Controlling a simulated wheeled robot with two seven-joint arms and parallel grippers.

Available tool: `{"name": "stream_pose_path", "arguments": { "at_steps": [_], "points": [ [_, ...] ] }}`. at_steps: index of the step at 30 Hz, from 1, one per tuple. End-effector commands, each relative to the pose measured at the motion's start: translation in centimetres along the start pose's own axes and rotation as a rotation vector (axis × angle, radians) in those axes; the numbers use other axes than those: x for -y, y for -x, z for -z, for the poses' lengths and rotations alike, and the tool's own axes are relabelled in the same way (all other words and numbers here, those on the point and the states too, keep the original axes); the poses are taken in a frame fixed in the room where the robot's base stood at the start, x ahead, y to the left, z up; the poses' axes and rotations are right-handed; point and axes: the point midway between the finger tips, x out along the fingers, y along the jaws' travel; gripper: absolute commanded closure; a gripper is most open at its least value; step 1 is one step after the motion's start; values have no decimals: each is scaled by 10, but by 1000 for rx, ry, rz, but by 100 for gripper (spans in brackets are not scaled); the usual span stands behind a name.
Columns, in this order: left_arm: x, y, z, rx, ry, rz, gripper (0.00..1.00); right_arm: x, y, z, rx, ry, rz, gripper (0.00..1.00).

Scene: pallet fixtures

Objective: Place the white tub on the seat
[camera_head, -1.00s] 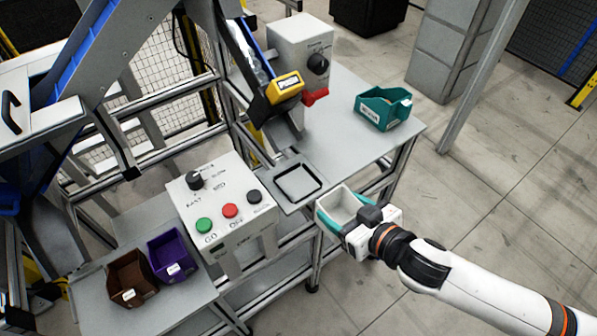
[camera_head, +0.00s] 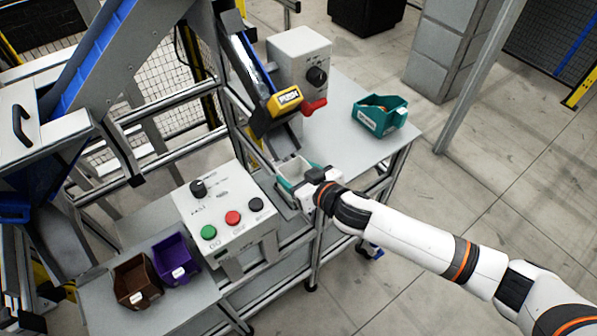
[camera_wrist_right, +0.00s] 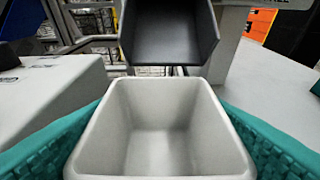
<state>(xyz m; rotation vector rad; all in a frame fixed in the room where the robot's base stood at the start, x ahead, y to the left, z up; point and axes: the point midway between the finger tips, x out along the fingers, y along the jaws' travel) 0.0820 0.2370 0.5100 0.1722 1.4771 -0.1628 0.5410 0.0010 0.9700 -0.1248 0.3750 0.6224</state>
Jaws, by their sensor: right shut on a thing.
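The white tub (camera_head: 293,167) is held upright by my right gripper (camera_head: 300,181) at the front table's inner edge, below the chute. In the right wrist view the empty tub (camera_wrist_right: 165,130) fills the lower middle, between the teal finger pads of my right gripper (camera_wrist_right: 165,140). The seat, a dark square frame seen earlier on a grey plate, is now hidden behind the tub and gripper. I cannot tell whether the tub touches it. My left gripper is not in view.
The dark chute mouth (camera_wrist_right: 170,38) stands just beyond the tub. The control box (camera_head: 226,213) with buttons is close on the left. A teal bin (camera_head: 380,115) sits on the table at right; brown (camera_head: 137,283) and purple (camera_head: 176,260) bins stand at lower left.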

Motion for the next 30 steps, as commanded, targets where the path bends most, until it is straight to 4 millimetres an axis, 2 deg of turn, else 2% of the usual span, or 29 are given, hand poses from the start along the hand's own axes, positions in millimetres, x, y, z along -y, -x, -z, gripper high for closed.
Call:
{"name": "stream_pose_path", "arguments": {
  "at_steps": [9,10,14,24,26,30],
  "points": [
    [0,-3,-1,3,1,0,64,0,-1,4,0,-2,-1,60],
    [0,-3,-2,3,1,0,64,0,-1,4,-1,-2,-1,31],
    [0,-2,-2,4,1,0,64,0,-1,4,-1,-1,-1,11],
    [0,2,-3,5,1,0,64,0,1,-2,0,1,0,11],
    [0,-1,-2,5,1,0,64,1,6,2,-2,-1,1,11],
    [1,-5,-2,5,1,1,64,0,29,3,-2,-3,-1,11]
  ]
}}
